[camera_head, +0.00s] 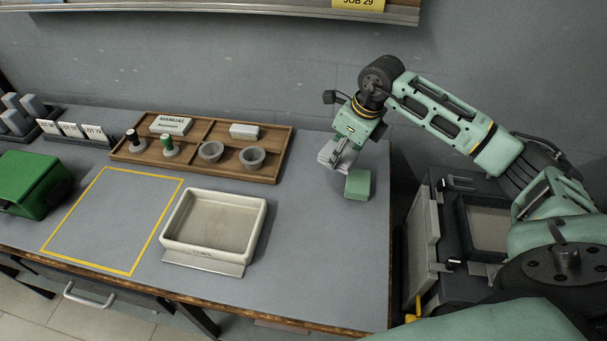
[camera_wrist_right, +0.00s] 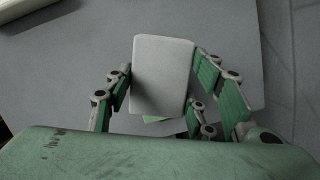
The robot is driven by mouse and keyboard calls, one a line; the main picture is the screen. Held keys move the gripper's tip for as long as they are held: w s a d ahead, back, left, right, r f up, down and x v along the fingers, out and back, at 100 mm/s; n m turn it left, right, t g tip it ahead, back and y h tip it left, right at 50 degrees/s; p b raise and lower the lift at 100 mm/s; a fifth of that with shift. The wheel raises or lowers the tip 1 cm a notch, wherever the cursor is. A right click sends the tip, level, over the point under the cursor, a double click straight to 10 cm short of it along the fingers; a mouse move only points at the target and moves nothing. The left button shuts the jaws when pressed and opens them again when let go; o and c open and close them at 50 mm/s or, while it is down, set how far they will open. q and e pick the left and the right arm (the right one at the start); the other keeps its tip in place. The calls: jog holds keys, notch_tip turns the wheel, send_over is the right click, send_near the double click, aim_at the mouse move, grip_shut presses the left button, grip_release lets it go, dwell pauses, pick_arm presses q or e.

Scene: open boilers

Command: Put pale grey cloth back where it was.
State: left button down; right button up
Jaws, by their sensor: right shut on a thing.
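My right gripper (camera_head: 338,155) is above the right part of the bench. It is shut on the pale grey cloth, a flat rounded rectangle between its fingers. The pale grey cloth (camera_wrist_right: 162,75) shows clearly in the right wrist view; in the head view the fingers partly hide it. A green block-like pad (camera_head: 357,185) lies on the bench just below and right of the gripper. In the right wrist view only a green sliver shows under the cloth. My left gripper is not in view.
A white tray (camera_head: 258,228) stands at the front middle, beside a yellow-outlined area (camera_head: 115,215) that is empty. A wooden organiser (camera_head: 280,150) with stamps and bowls is behind. A green box (camera_head: 30,183) is at left. Bare bench lies between tray and green pad.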

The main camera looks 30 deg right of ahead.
jog(key=b, duration=0.2)
send_over(307, 180)
jog(key=s, duration=0.1)
jog(key=f, duration=0.2)
jog(key=d+f, duration=0.1)
jog(key=f, duration=0.1)
jog(key=shift+f, duration=0.15)
jog(key=shift+a+f, duration=0.1)
jog(key=shift+a, duration=0.15)
jog(key=shift+f, duration=0.25)
notch_tip(307, 180, down, 4)
jog(key=shift+r+b, duration=0.15)
jog(key=shift+b, duration=1.05)
jog(key=shift+r, duration=0.1)
jog(key=shift+f, duration=0.2)
jog(key=o, duration=1)
